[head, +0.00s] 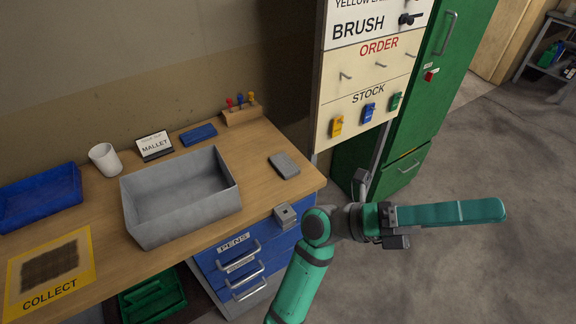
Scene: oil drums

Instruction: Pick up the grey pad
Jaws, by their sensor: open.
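The grey pad (284,164) is a small flat slab lying on the wooden bench, right of the large grey bin and near the bench's right end. Its whole top shows, and nothing touches it. My gripper (384,222) is at the end of my teal arm, over the floor to the right of the bench. It is open and well apart from the pad, lower and to the right in the picture. Its fingertips are hard to make out against the arm parts.
A grey bin (132,212) stands left of the pad. A screwdriver rack (242,115) and a blue flat block (199,134) lie behind. A green cabinet (425,100) stands right.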

